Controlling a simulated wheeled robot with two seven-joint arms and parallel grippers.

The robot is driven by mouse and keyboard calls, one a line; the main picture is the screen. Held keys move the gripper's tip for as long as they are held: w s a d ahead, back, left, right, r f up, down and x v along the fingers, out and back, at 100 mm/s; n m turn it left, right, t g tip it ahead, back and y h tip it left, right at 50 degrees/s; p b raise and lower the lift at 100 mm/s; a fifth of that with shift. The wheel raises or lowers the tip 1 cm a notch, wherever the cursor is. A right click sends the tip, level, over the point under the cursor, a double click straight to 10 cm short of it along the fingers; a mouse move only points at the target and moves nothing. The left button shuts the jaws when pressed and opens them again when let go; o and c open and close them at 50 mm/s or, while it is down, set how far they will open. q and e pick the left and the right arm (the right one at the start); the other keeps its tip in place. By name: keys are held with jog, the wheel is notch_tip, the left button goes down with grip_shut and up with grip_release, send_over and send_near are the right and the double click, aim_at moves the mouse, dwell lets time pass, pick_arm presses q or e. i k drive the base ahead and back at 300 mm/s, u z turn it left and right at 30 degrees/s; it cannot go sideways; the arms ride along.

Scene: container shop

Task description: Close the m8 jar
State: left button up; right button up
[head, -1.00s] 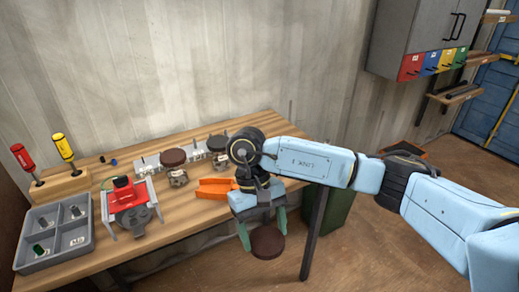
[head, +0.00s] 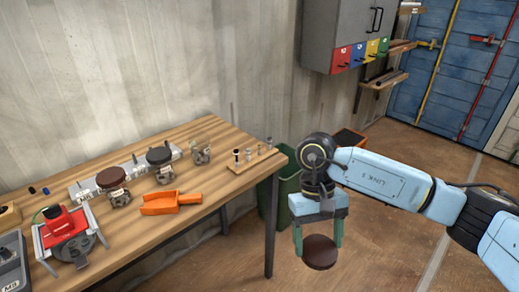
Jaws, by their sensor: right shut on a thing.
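My right gripper (head: 319,243) is shut on a round brown lid (head: 320,252) and holds it in the air off the bench's right end. Several small jars stand in a row on the bench by a pale labelled strip. The left jar (head: 119,197) has a brown lid on it. The middle jar (head: 164,173) has a dark grey lid on it. The right jar (head: 201,154) has no lid and its top is open. The jar labels are too small to read, so I cannot tell which is m8. My left gripper is out of view.
A small wooden stand with bolts (head: 256,160) is at the bench's (head: 205,224) right end. A red device (head: 65,229) and a grey tray (head: 11,260) are at left. A green bin (head: 287,200) stands beyond the bench end.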

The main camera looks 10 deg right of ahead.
aim_at(200, 149)
jog(key=z, duration=1.4)
jog(key=i, duration=3.1)
jog(key=u, duration=3.95)
